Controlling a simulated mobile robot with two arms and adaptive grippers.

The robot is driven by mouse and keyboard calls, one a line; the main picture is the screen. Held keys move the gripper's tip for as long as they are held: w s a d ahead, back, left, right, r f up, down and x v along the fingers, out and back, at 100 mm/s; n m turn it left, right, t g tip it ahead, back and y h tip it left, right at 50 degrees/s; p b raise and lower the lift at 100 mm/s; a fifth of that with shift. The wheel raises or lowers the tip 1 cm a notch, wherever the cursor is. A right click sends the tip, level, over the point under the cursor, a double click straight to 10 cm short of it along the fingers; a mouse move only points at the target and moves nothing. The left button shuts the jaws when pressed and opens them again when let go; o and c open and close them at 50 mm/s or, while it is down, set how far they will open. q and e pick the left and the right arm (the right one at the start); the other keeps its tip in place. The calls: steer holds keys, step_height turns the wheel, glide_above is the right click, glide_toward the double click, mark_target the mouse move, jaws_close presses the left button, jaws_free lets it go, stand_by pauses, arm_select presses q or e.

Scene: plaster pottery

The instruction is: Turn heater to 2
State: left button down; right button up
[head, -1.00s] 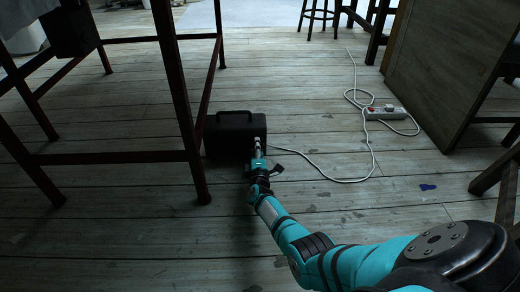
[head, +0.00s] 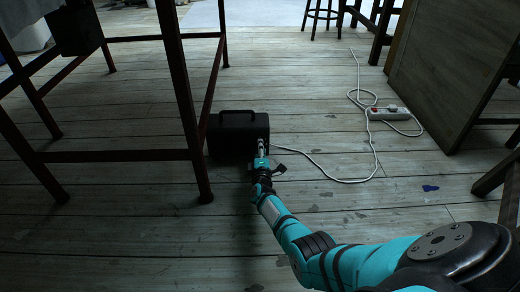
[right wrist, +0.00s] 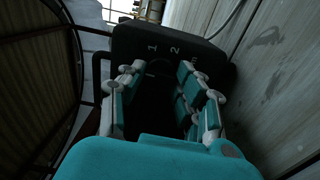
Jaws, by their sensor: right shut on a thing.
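The heater (head: 237,128) is a black box with a top handle, standing on the floor just right of a table leg. My right gripper (head: 261,150) is at its near side. In the right wrist view the heater's face (right wrist: 165,40) shows the marks 1 and 2, with another mark to the right that is hard to read. The fingers of my right gripper (right wrist: 162,80) are shut on the heater's dark knob, which is mostly in shadow between them. Where the knob points cannot be told. My left gripper is not in view.
A dark metal table frame (head: 180,90) stands close on the left of the heater. A white cable (head: 345,181) runs right to a power strip (head: 388,113). A wooden panel (head: 445,75) stands at the right.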

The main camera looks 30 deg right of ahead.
steer(key=m+p, duration=0.1)
steer(key=m, duration=1.3)
steer(key=shift+m, duration=0.3)
steer(key=m, duration=0.4)
steer(key=shift+b, duration=0.4)
steer(key=shift+m, duration=0.3)
steer(key=o, duration=1.1)
steer(key=shift+o, duration=0.2)
